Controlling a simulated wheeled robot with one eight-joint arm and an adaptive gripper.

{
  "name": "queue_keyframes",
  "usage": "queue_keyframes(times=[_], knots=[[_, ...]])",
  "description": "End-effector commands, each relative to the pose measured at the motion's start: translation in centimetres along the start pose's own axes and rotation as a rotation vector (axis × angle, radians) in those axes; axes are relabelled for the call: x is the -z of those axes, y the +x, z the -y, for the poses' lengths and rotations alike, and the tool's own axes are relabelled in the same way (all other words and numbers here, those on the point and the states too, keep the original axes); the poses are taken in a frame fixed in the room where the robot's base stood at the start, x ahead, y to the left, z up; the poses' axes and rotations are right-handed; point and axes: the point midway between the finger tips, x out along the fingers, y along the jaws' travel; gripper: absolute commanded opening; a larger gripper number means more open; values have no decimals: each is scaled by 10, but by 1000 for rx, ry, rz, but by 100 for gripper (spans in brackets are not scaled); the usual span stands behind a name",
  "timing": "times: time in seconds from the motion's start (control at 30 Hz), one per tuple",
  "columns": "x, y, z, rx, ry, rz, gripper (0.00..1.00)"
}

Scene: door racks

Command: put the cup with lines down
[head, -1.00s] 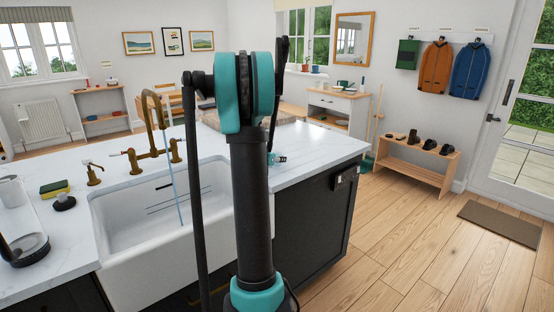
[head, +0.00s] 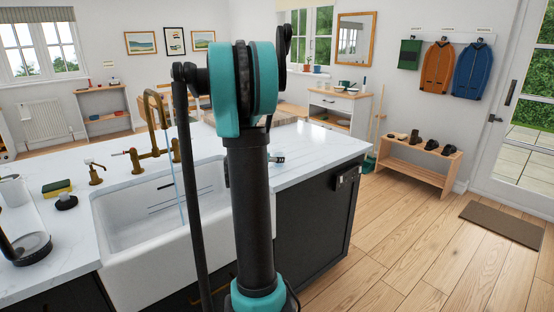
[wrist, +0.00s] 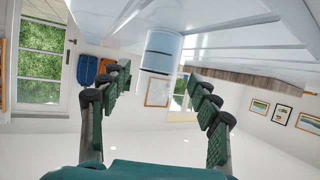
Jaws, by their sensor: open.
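The cup with lines (wrist: 161,52) is pale blue-white with dark bands around it. In the wrist view, which is upside down, it appears to stand on the white worktop (wrist: 215,20). My gripper (wrist: 158,76) is open, with one green-padded finger on each side of the cup's place in the picture. No finger visibly touches the cup, and I cannot tell how far beyond the fingertips it is.
A white sink (head: 135,262) with a brass tap (head: 152,130) is set in the worktop. A sponge (head: 57,188) and a white mug (head: 14,190) are at the left. The worktop right of my arm (head: 318,150) is mostly clear. A shoe bench (head: 418,168) stands beyond.

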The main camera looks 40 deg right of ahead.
Motion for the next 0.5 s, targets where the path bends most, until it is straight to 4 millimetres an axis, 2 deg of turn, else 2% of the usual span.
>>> queue_keyframes(times=[0.03, 0.2, 0.33, 0.5], knots=[[0, -12, 0, 2, -2, 0, 62], [0, -39, 0, 1, -1, 1, 62], [0, -54, 0, 1, -1, 0, 62], [0, -62, 0, -1, 0, 0, 62]])
